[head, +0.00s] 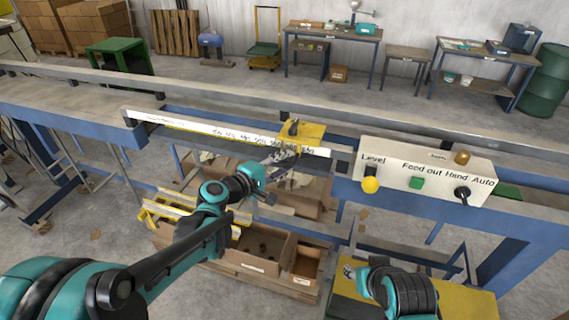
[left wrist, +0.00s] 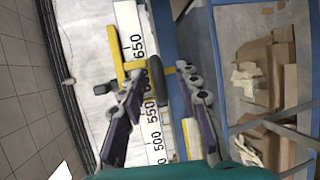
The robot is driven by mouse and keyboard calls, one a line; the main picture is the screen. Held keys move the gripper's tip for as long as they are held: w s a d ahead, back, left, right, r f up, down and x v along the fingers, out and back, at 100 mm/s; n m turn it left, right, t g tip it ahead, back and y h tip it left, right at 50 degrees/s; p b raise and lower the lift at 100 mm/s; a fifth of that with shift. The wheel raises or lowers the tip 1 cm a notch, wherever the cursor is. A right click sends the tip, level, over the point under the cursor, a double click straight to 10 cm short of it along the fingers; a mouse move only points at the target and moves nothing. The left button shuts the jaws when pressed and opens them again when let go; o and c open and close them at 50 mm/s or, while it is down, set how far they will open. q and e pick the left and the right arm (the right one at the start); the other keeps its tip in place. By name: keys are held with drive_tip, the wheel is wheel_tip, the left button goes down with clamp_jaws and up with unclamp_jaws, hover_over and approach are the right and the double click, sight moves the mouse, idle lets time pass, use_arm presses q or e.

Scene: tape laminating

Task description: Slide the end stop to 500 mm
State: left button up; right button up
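The end stop (head: 303,132) is a yellow block with a dark knob on the white ruler strip (head: 215,132) along the rail. In the left wrist view the yellow end stop (left wrist: 116,52) lies across the ruler (left wrist: 128,22), between the 650 label and the partly covered 600 label; 550 and 500 show nearer to me. My left gripper (head: 284,156) is in front of and just below the end stop. In the left wrist view its fingers (left wrist: 160,80) are spread, with a dark rounded part between their tips; contact is unclear. My right gripper (head: 350,271) is low at the front, away from the rail.
A control box (head: 425,170) with a yellow button, green button and black switch is right of the ruler. Cardboard boxes (head: 262,245) and a yellow frame (head: 165,210) stand below the rail. The ruler left of the end stop looks clear.

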use_arm(q)
drive_tip(key=shift+w+d+f, duration=0.1)
drive_tip(key=shift+w+d, duration=0.05)
drive_tip(key=shift+w, duration=0.05)
drive_tip(key=shift+c, duration=0.2)
clamp_jaws()
drive_tip(key=w+a, duration=0.3)
drive_tip(key=a, duration=0.6)
drive_tip(key=shift+a+b, duration=0.25)
drive_tip(key=shift+b, duration=0.2)
